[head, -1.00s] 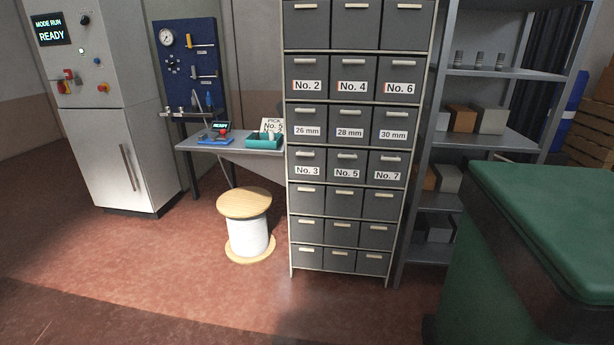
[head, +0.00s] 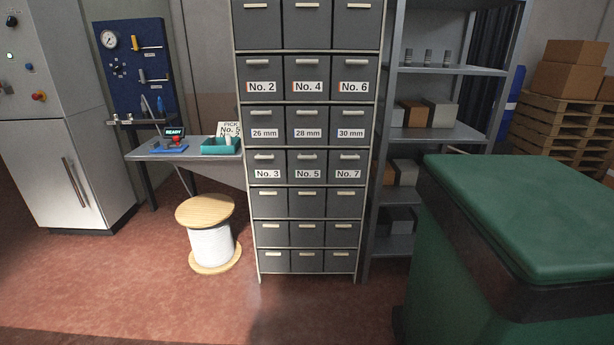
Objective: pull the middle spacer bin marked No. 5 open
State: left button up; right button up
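The spacer bin marked No. 5 (head: 308,168) is a grey drawer in the middle column of the tall bin cabinet (head: 250,225). It sits between the No. 3 bin (head: 268,168) and the No. 7 bin (head: 348,168), under the row marked 26 mm, 28 mm and 30 mm. It looks closed, its front flush with its neighbours, with a pale handle (head: 308,158) near its top. Neither of my grippers shows in the head view.
A white spool with wooden flanges (head: 208,240) stands on the floor left of the cabinet, before a small workbench (head: 190,155). A metal shelf rack (head: 440,70) adjoins on the right. A green-topped block (head: 530,215) fills the right foreground. Floor before the cabinet is clear.

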aim_at(312, 170)
jog(key=i+j, duration=0.65)
jog(key=i, duration=0.2)
jog(key=i+j, duration=0.65)
jog(key=i, duration=0.15)
jog(key=i+j, duration=0.7)
jog(key=i, duration=0.15)
